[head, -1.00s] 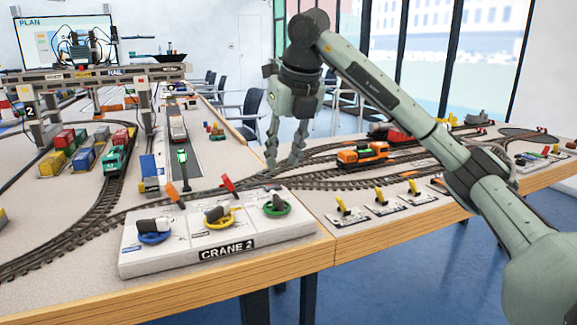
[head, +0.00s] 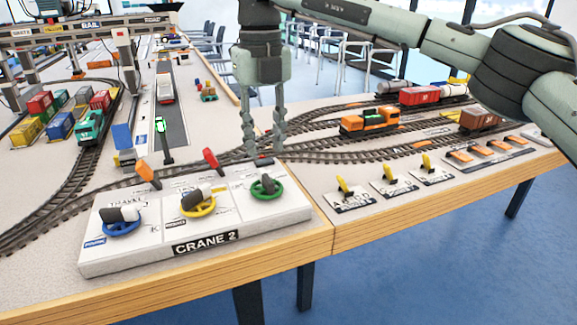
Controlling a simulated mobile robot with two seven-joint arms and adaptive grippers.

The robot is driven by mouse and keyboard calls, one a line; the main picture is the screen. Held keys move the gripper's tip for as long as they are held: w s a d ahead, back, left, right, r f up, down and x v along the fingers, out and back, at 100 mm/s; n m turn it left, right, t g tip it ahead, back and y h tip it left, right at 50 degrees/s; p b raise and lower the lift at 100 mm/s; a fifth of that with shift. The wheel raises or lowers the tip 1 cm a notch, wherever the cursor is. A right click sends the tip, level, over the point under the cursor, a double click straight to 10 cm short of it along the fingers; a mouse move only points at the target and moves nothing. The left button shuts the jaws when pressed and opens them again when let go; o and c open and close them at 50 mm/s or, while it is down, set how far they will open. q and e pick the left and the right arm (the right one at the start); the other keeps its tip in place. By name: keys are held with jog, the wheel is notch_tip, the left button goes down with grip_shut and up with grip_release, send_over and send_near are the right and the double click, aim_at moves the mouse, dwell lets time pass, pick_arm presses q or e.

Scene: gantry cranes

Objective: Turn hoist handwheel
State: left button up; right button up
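The white CRANE 2 control panel (head: 160,255) lies near the table's front edge. It carries a blue handwheel (head: 122,230) at left, a yellow handwheel (head: 198,207) in the middle and a green handwheel (head: 266,190) at right, each with a dark knob. A label by the blue wheel seems to read TRAVEL; I cannot read which wheel is the hoist. My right gripper (head: 265,150) points down with its fingers apart and empty. In the picture it is just above the green wheel, seemingly beyond it and not touching it. My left gripper is not in view.
An orange lever (head: 148,174) and a red lever (head: 211,159) stand at the panel's back edge. Tracks with an orange locomotive (head: 368,122) run behind and right. Yellow switch levers (head: 344,186) stand right of the panel. A gantry crane (head: 85,32) stands at back left.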

aim_at(266, 175)
notch_tip(266, 175, down, 7)
dwell(0.3)
jog(key=shift+c, duration=0.6)
grip_shut()
